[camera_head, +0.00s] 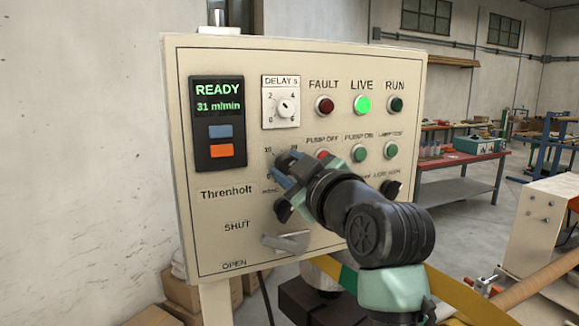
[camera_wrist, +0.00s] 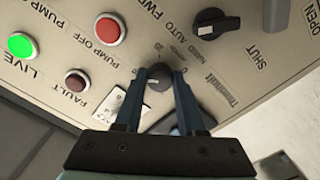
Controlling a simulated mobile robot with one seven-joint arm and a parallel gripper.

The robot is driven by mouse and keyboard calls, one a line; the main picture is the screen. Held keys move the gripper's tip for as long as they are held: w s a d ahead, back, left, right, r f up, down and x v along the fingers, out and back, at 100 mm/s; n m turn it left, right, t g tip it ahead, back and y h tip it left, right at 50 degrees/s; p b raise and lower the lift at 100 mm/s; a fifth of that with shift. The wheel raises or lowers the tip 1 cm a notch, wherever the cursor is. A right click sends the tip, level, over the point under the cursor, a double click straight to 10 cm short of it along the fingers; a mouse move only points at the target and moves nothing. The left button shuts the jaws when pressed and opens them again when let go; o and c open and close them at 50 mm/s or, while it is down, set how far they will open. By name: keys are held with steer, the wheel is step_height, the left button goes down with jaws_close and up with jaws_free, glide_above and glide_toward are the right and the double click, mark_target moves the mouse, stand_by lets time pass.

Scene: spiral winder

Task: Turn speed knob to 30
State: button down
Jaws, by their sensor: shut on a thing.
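The control panel (camera_head: 235,215) carries a display (camera_head: 217,97) that reads READY and 31 m/min in green. The speed knob (camera_wrist: 158,78) is a dark round knob with scale marks around it, seen between my fingers in the wrist view. My gripper (camera_head: 281,178) is at the knob on the panel's middle left, and its blue fingers are shut on the knob's two sides. It also shows in the wrist view (camera_wrist: 160,72). In the head view my gripper hides most of the knob and part of its scale. The knob's pointer is too small to read.
Above is the DELAY dial (camera_head: 285,106). The LIVE lamp (camera_head: 362,104) glows green. A red PUMP OFF button (camera_head: 322,155) and a green PUMP ON button (camera_head: 360,151) sit close to my gripper. A grey lever (camera_head: 287,242) sticks out below, between SHUT and OPEN.

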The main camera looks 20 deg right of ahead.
steer(key=m, duration=0.3)
steer(key=shift+m+p, duration=0.35)
steer(key=shift+m, duration=0.05)
steer(key=m+p, duration=0.1)
steer(key=m, duration=0.3)
steer(key=shift+m, duration=0.3)
steer(key=m+p, duration=0.2)
steer(key=m, duration=0.2)
steer(key=shift+m+p, duration=0.6)
steer(key=shift+m, duration=1.4)
steer(key=c, duration=0.5)
jaws_free()
